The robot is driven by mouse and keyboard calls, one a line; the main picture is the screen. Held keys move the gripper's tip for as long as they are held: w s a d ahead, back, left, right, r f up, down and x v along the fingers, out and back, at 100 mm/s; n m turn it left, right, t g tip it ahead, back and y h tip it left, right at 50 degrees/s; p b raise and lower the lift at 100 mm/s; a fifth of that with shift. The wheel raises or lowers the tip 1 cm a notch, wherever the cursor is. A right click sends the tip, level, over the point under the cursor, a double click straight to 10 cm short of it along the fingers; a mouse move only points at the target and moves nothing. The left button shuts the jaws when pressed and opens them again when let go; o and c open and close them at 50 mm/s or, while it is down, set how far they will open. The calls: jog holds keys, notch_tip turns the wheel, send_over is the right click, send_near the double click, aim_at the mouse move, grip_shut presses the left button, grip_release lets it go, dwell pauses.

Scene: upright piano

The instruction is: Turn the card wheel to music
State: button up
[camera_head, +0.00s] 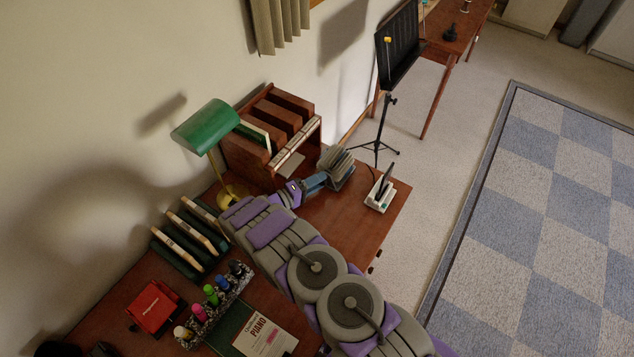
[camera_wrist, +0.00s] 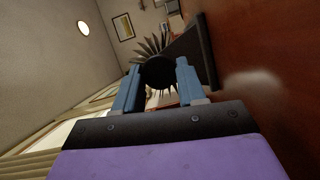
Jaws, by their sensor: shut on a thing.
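The card wheel (camera_head: 337,160), a fan of grey cards on a dark stand, sits on the desk in the middle of the head view. In the wrist view its cards (camera_wrist: 152,46) spread out behind a round dark knob (camera_wrist: 158,73). My gripper (camera_head: 322,180) reaches it from the lower left, low over the desk. In the wrist view the two blue fingers of my gripper (camera_wrist: 158,66) are on either side of the knob, shut on it. The cards' printing cannot be read.
A green lamp (camera_head: 204,125) and a wooden sorter (camera_head: 240,151) stand behind my arm. A white-based item (camera_head: 379,194) is right of the wheel. Books, pens and a red box (camera_head: 156,307) fill the desk's near left. Bare desk (camera_head: 345,222) lies in front.

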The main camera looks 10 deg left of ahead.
jog(key=shift+a+f, duration=0.15)
jog(key=shift+a, duration=0.05)
jog(key=o, duration=1)
jog(key=shift+a, duration=0.2)
jog(key=shift+d+r, duration=0.25)
jog(key=shift+r, duration=0.05)
notch_tip(320, 180, up, 2)
jog(key=shift+w+a+r+p, duration=0.1)
jog(key=shift+r+p, duration=0.15)
jog(key=shift+p, duration=0.3)
jog(key=shift+o, duration=0.4)
jog(key=shift+s+r, duration=0.2)
jog(key=s+d+p, duration=0.1)
jog(key=s+d, duration=0.1)
jog(key=s, duration=0.2)
jog(key=s+d+r, duration=0.1)
jog(key=s+d, duration=0.1)
jog(key=s, duration=0.3)
jog(key=s+d+p, duration=0.1)
jog(key=s+d, duration=0.1)
jog(key=s, duration=0.3)
jog(key=shift+d+r+p, duration=0.15)
jog(key=shift+d+p, duration=0.2)
jog(key=shift+c, duration=0.3)
jog(key=shift+w+d, duration=0.1)
jog(key=shift+d, duration=0.2)
